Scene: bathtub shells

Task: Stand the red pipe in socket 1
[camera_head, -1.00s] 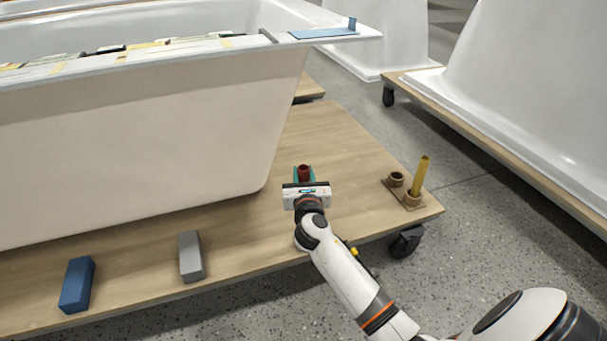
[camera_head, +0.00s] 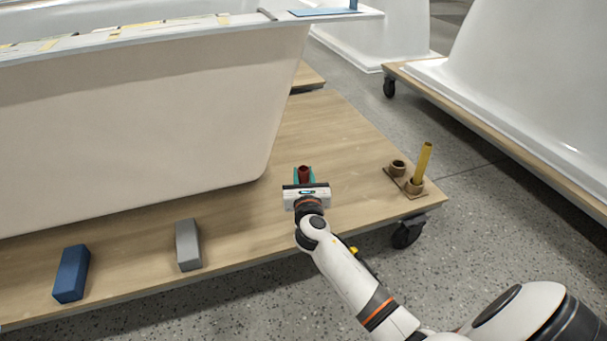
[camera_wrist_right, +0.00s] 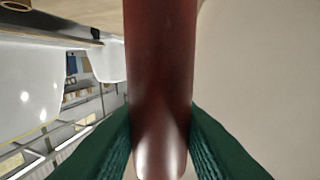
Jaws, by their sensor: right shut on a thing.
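My right gripper (camera_head: 305,180) is shut on the red pipe (camera_head: 304,174). It holds the pipe over the wooden platform, left of the socket plate. In the right wrist view the dark red pipe (camera_wrist_right: 161,80) runs up and down between the two green fingers. The small brown plate (camera_head: 392,177) has two sockets. The farther socket (camera_head: 398,168) looks empty. The yellow pipe (camera_head: 424,160) stands in the nearer socket (camera_head: 416,187). No number shows, so I cannot tell which is socket 1. My left gripper is not in view.
The white bathtub shell (camera_head: 150,120) stands close on the left of my gripper. A grey block (camera_head: 188,245) and a blue block (camera_head: 71,274) are on the wooden platform (camera_head: 330,140) at front left. Bare wood lies between gripper and plate. Another tub (camera_head: 530,90) stands at right.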

